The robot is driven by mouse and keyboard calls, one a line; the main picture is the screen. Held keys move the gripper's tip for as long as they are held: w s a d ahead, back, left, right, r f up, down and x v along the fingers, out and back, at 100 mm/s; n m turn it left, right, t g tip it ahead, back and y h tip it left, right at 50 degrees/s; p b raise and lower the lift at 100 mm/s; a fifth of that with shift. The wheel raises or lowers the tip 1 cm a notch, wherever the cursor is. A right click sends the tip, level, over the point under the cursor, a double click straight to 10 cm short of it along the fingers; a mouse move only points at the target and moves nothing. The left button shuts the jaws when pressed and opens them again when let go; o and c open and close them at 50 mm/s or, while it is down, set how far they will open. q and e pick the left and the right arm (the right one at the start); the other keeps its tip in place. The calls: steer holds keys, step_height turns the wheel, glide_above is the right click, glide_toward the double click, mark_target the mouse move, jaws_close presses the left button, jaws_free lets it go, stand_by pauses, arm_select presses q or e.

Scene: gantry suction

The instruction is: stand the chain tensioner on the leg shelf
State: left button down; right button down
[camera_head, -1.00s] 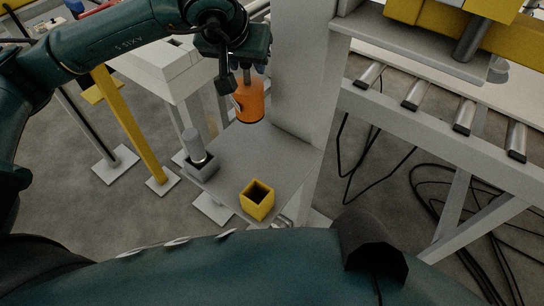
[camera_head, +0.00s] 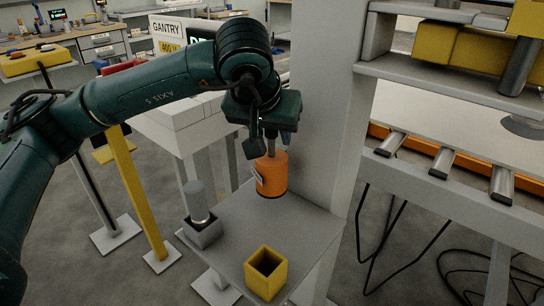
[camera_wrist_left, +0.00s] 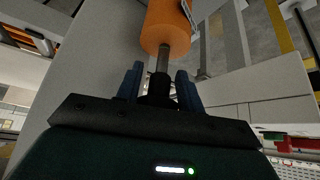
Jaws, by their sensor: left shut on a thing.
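The chain tensioner looks to be the orange cylinder (camera_head: 272,174) with a dark lower rim, a pale label and a thin metal rod on top. My left gripper (camera_head: 270,137) is shut on that rod, and the cylinder hangs upright below it. In the left wrist view the fingers (camera_wrist_left: 159,85) close around the rod, and the orange body (camera_wrist_left: 166,28) lies beyond them. The leg shelf (camera_head: 250,232) is a grey plate beside the gantry leg. The cylinder is over or at its far part; I cannot tell whether it touches. My right gripper is not in view.
A yellow open box (camera_head: 266,273) stands at the shelf's near edge. A grey holder (camera_head: 201,232) with a pale cylinder (camera_head: 196,201) is at the left corner. The gantry leg (camera_head: 322,110) rises close to the right of the orange cylinder. A roller conveyor (camera_head: 440,165) is further right.

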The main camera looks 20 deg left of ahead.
mark_target(272, 154)
arm_select(q)
steer(key=shift+f, duration=1.85)
steer(key=shift+f+b, duration=0.1)
steer(key=shift+b, duration=0.25)
steer(key=c, duration=1.3)
jaws_free()
steer(key=shift+f, duration=0.1)
steer(key=o, duration=0.4)
